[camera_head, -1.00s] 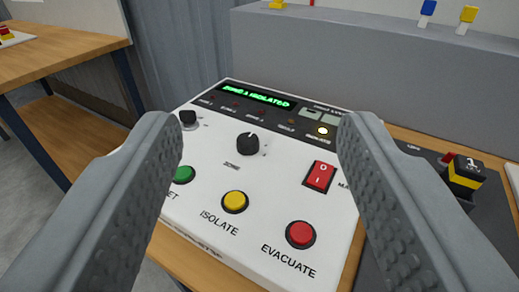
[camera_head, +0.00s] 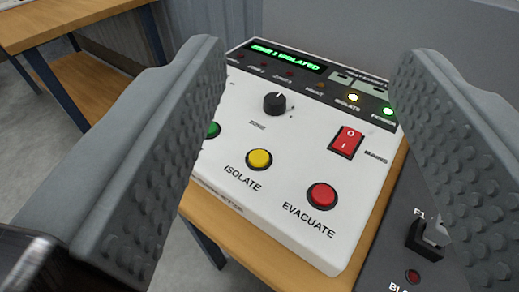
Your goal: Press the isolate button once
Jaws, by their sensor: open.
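The yellow isolate button (camera_head: 259,159) sits on the sloped white control panel (camera_head: 310,247), above the printed word ISOLATE. My gripper (camera_head: 305,75) is open and empty, with one grey finger on each side of the panel in the picture. The isolate button shows between the fingers, and neither finger appears to touch it. The panel's display (camera_head: 285,54) reads ZONE 1 ISOLATED in green. The isolate lamp (camera_head: 353,97) is lit yellowish. My left finger hides the panel's left part.
A red EVACUATE button (camera_head: 322,196) is right of the isolate button, and a green button (camera_head: 214,130) is left, partly hidden. A black zone knob (camera_head: 274,103) and red mains switch (camera_head: 346,141) sit higher. A dark panel with a black switch (camera_head: 430,238) is at right.

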